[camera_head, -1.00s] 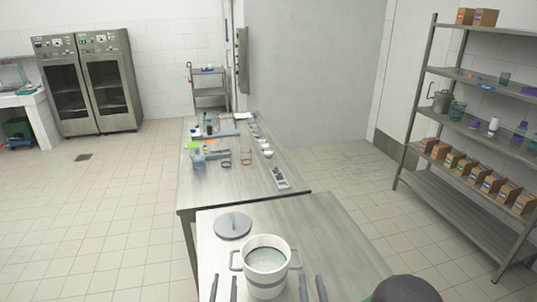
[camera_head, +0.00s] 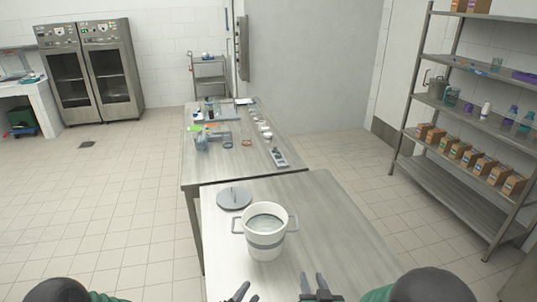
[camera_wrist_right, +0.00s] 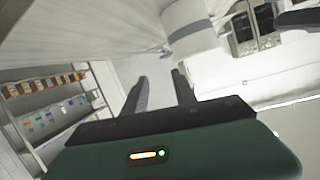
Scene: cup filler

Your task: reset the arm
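My left gripper (camera_head: 245,293) shows at the bottom edge of the head view, its two dark fingertips apart with nothing between them. My right gripper (camera_head: 314,284) is to its right, also open and empty. In the right wrist view the right gripper's two fingers (camera_wrist_right: 160,88) are spread with a clear gap. Both grippers are on the near side of a white pot (camera_head: 265,248) and apart from it. The pot stands upright and open on the near table, with pale contents inside. It also shows upside down in the right wrist view (camera_wrist_right: 190,30).
A round grey lid (camera_head: 234,199) lies on the near table (camera_head: 335,225) behind the pot. The far table (camera_head: 215,172) carries several small lab items. Shelving (camera_head: 455,190) with boxes and bottles stands at right. The near table is clear right of the pot.

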